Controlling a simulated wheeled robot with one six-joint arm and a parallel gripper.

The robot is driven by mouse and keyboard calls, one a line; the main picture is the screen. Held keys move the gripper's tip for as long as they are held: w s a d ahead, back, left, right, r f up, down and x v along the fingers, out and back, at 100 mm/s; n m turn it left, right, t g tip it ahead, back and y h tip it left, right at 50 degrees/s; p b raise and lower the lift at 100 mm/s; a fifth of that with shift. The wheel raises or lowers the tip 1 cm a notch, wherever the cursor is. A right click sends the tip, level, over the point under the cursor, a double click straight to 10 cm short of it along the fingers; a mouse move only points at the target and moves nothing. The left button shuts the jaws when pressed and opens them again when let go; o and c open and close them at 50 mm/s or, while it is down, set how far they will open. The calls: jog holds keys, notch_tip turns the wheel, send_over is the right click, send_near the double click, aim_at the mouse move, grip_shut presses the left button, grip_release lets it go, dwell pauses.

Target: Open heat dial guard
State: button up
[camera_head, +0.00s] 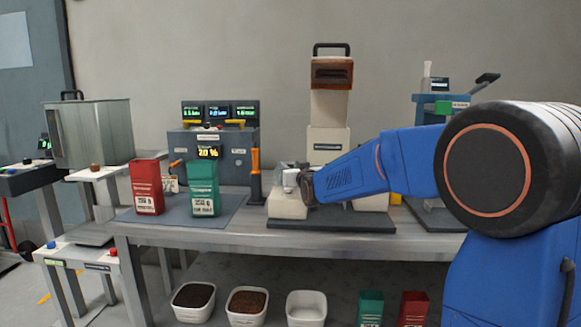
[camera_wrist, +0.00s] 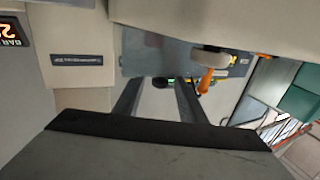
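My gripper (camera_wrist: 158,84) shows in the wrist view as two dark fingers, spread apart with nothing clearly held between them. In the head view the dark end of my arm (camera_head: 307,186) is at the front of the beige machine (camera_head: 328,140) on the bench. A small white part (camera_head: 290,177) is at its left end, with a greyish, seemingly clear piece just behind. I cannot tell whether that piece is the heat dial guard. No heat dial is clearly visible; my wrist hides part of the machine front. Contact with the machine cannot be told.
A red bag (camera_head: 147,187) and a green bag (camera_head: 204,189) stand on the mat left of the arm. Several tubs and bags sit below the bench (camera_head: 190,233).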

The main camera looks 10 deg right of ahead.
jog(key=shift+w, duration=0.6)
grip_shut()
